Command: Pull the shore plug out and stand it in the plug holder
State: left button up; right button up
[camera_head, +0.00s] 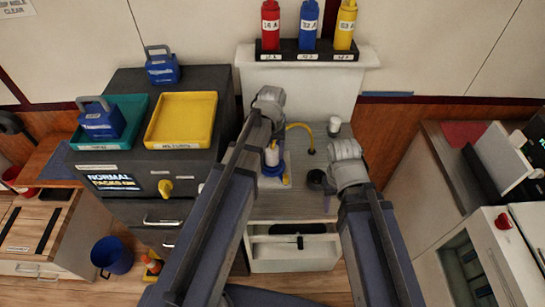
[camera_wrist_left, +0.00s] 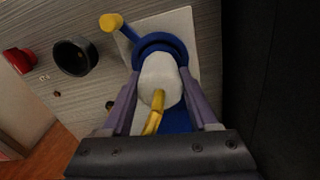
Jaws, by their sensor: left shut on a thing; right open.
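The shore plug (camera_head: 272,156) has a white body and a yellow cable. My left gripper (camera_wrist_left: 160,95) is shut on it, one finger on each side of the white body. A blue round socket (camera_wrist_left: 178,45) on a pale plate rings the plug's far end; I cannot tell how deep the plug sits. It also shows in the head view (camera_head: 271,170). A black round cup (camera_head: 316,180), likely the plug holder, stands to the right; it looks empty in the left wrist view (camera_wrist_left: 74,57). My right gripper (camera_head: 346,164) is right of the cup, open, its fingertips mostly hidden.
The yellow cable (camera_head: 300,126) arches to the counter behind. A white cylinder (camera_head: 335,126) stands at the back. A dark cabinet with a yellow tray (camera_head: 181,120) rises at left. Counter between socket and cup looks clear.

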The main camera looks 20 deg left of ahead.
pick_arm(q)
jog(key=shift+c, duration=1.3)
jog(key=shift+r+p, duration=2.3)
